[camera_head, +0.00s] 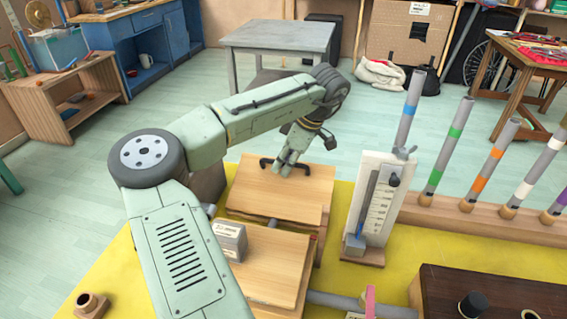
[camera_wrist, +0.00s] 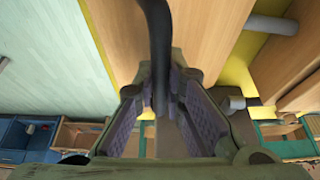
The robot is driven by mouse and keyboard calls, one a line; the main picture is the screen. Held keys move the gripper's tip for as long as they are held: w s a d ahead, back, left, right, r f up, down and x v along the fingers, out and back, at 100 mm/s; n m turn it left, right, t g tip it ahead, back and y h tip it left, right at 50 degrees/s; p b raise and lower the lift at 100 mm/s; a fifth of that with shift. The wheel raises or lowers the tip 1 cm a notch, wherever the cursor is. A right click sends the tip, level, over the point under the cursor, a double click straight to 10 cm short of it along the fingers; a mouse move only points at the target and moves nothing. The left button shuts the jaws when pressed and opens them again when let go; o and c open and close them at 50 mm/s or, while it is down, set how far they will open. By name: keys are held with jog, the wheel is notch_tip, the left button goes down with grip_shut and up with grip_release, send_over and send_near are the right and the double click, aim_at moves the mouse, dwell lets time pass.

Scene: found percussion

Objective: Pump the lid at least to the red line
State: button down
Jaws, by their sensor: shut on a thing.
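My gripper (camera_head: 288,160) is over the far wooden lid (camera_head: 265,195) in the head view, shut on its black handle (camera_head: 268,163). In the wrist view the dark handle (camera_wrist: 157,45) runs between my two fingers (camera_wrist: 162,95), with the pale wooden lid (camera_wrist: 210,35) beyond. The lid looks nearly flat; a small tilt is hard to tell. A white gauge board (camera_head: 380,205) with a scale and a dark tube stands to the right of the lid. Blue shows low on the gauge. I cannot make out a red line on its scale.
A second wooden lid (camera_head: 270,265) lies nearer, with a grey block (camera_head: 230,240) at its left. A row of tubes with coloured bands stands on a wooden rail (camera_head: 490,222) at the right. A dark brown box (camera_head: 460,295) is at the front right. Yellow surface surrounds the lids.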

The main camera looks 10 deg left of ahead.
jog(key=shift+w+f, duration=0.5)
jog(key=shift+f, duration=0.05)
jog(key=shift+w+f+b, duration=0.35)
jog(key=shift+w+f, duration=0.2)
jog(key=shift+f, duration=0.15)
